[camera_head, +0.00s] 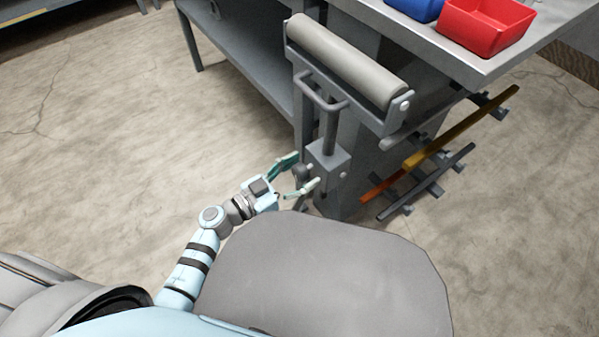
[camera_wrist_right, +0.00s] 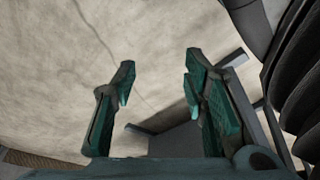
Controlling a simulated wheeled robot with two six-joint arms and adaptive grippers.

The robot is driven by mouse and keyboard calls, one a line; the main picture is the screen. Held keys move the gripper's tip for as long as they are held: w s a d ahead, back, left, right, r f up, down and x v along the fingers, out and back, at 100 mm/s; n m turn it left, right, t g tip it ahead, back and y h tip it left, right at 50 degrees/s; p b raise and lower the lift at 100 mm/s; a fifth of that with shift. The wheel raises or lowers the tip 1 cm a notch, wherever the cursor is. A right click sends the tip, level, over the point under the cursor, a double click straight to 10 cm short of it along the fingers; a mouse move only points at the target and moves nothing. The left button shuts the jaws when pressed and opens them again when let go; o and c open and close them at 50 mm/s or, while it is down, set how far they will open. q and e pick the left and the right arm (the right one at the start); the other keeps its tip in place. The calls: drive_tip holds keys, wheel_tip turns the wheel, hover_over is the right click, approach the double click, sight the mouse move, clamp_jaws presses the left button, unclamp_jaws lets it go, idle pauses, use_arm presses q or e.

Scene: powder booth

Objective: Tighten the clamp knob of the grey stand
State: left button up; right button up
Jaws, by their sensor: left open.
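The grey stand has a long roller (camera_head: 345,62) on top, a post with a handle, and a clamp block (camera_head: 328,158) lower down. The dark clamp knob (camera_head: 303,173) sticks out from the block's left side. My left gripper (camera_head: 299,174) is open, its teal fingers spread on either side of the knob in the head view. Whether the fingers touch the knob, I cannot tell. My right gripper (camera_wrist_right: 162,78) is open and empty in the right wrist view, with floor behind it; it is not seen in the head view.
A grey workbench (camera_head: 465,62) stands behind the stand, with a red bin (camera_head: 485,28) and a blue bin (camera_head: 415,8) on top. A rack with coloured bars (camera_head: 465,127) is at the right. A grey rounded surface (camera_head: 320,275) fills the lower middle. Open floor lies left.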

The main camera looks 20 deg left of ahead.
use_arm(q)
drive_tip(key=c, duration=1.2)
